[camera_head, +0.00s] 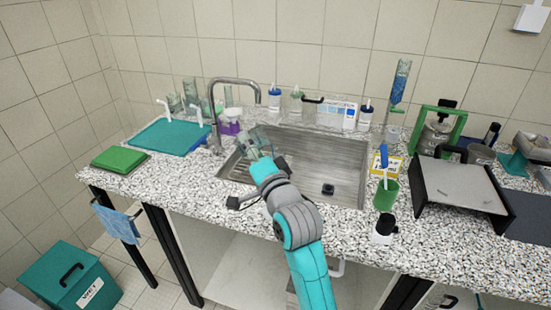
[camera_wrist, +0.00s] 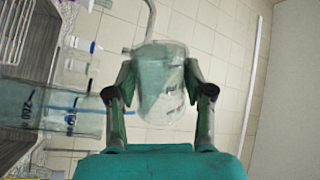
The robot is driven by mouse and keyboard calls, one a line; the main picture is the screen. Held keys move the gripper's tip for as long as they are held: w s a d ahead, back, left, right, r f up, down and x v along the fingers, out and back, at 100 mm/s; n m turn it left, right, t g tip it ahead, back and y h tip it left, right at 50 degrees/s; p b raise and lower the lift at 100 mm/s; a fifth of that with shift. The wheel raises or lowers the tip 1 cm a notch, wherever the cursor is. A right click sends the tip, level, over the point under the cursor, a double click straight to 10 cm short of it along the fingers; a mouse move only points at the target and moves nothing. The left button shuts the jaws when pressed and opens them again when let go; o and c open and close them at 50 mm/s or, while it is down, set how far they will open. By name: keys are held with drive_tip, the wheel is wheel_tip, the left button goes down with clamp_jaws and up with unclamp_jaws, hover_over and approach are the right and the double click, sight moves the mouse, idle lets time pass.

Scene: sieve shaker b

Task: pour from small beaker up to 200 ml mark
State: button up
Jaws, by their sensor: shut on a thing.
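My gripper (camera_wrist: 159,80) is shut on a small clear beaker (camera_wrist: 160,92), with a finger on each side of it. The beaker has a faint greenish tint inside; I cannot tell how much liquid it holds. In the head view my gripper (camera_head: 264,160) is over the left part of the sink, with clear glass (camera_head: 262,137) at its tip. A larger clear beaker (camera_wrist: 55,112) with a 200 mark lies at the left of the wrist view, which is turned sideways. It looks tinted teal; its liquid level is unclear. The two beakers appear apart.
The steel sink (camera_head: 335,165) surrounds this area, and a curved faucet (camera_head: 236,82) stands behind at left. A teal mat (camera_head: 165,140) with glassware is farther left.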

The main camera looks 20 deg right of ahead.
drive_tip(key=shift+r+m, duration=0.1)
drive_tip(key=shift+m, duration=0.2)
idle(0.4)
drive_tip(key=n, duration=0.3)
drive_tip(key=shift+r+g+y, duration=0.25)
drive_tip(key=shift+g+y, duration=0.05)
drive_tip(key=shift+f+n+g, duration=0.4)
drive_tip(key=shift+n, duration=0.5)
drive_tip(key=shift+a+r+n, duration=0.15)
drive_tip(key=shift+r+n, duration=0.3)
drive_tip(key=shift+n, duration=0.35)
drive_tip(key=a+f+n+g+b, duration=0.2)
drive_tip(key=a+f+n, duration=0.2)
drive_tip(key=f+n, duration=0.3)
wheel_tip(320, 180, up, 6)
drive_tip(key=shift+w+a+h, duration=0.25)
drive_tip(key=shift+w+h, duration=0.05)
drive_tip(key=shift+h, duration=0.1)
